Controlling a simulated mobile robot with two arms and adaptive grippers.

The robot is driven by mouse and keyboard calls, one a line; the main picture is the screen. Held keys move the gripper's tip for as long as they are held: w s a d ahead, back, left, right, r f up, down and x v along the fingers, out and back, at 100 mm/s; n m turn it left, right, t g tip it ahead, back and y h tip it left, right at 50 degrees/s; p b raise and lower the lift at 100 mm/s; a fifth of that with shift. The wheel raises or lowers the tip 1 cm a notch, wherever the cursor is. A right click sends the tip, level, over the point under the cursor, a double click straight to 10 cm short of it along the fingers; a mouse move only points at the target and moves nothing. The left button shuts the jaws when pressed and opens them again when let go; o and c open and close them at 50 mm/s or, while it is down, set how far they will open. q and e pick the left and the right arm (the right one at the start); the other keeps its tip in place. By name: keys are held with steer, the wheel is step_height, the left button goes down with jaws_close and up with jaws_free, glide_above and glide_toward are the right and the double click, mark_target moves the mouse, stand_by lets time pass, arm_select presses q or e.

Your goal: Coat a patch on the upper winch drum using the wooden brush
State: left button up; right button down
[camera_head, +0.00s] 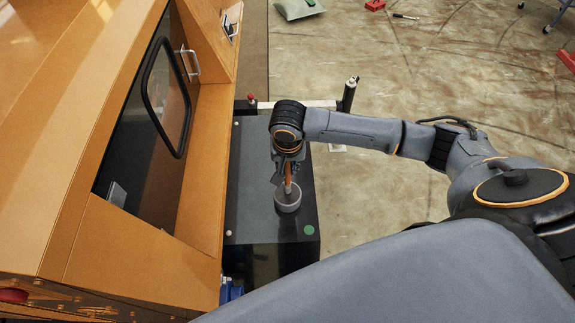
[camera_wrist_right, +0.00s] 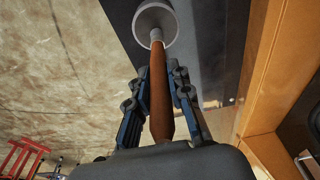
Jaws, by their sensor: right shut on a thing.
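My right gripper (camera_head: 287,168) is shut on the brown wooden handle of the brush (camera_head: 288,178). In the right wrist view the brush (camera_wrist_right: 158,90) runs from between the fingers (camera_wrist_right: 160,105) to a round grey pot (camera_wrist_right: 155,20). The brush's lower end is at the pot's opening, and its bristles are hidden. The grey pot (camera_head: 288,200) stands on a black tabletop (camera_head: 248,190) in the head view. I cannot make out the upper winch drum for certain. My left gripper is not in view.
An orange cabinet (camera_head: 100,120) with a dark window and a black-framed opening stands left of the black tabletop. A green disc (camera_head: 309,230) lies near the pot. A black cylinder (camera_head: 348,95) stands behind. The stained floor (camera_head: 440,80) at right is mostly open.

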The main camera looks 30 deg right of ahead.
steer(key=shift+s+f+p, duration=0.15)
steer(key=shift+p, duration=0.35)
stand_by(1.8)
step_height(320, 180, up, 7)
steer(key=p, duration=0.9)
stand_by(0.8)
